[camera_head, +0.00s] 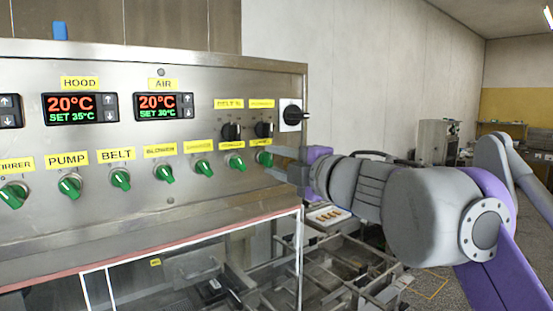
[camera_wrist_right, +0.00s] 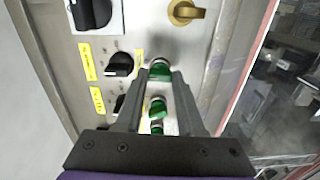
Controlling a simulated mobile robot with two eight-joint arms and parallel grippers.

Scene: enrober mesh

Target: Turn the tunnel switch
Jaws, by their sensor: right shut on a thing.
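The rightmost green switch (camera_head: 264,158) in the lower row of the steel control panel (camera_head: 200,72) has a yellow label above it, too small to read; I take it to be the tunnel switch. My right gripper (camera_head: 281,164) reaches it from the right, with its fingers at the knob. In the right wrist view, the fingertips of my right gripper (camera_wrist_right: 161,75) are shut on the green knob (camera_wrist_right: 160,69), one on each side. The fingers partly hide the knob, so its turn angle is unclear. My left gripper is not in view.
A neighbouring green switch (camera_head: 235,162) sits close on the left, in a row of several. Black knobs (camera_head: 231,131) and a larger black rotary switch (camera_head: 292,115) sit just above. Below are a glazed frame (camera_head: 298,255) and a metal conveyor frame (camera_head: 345,262).

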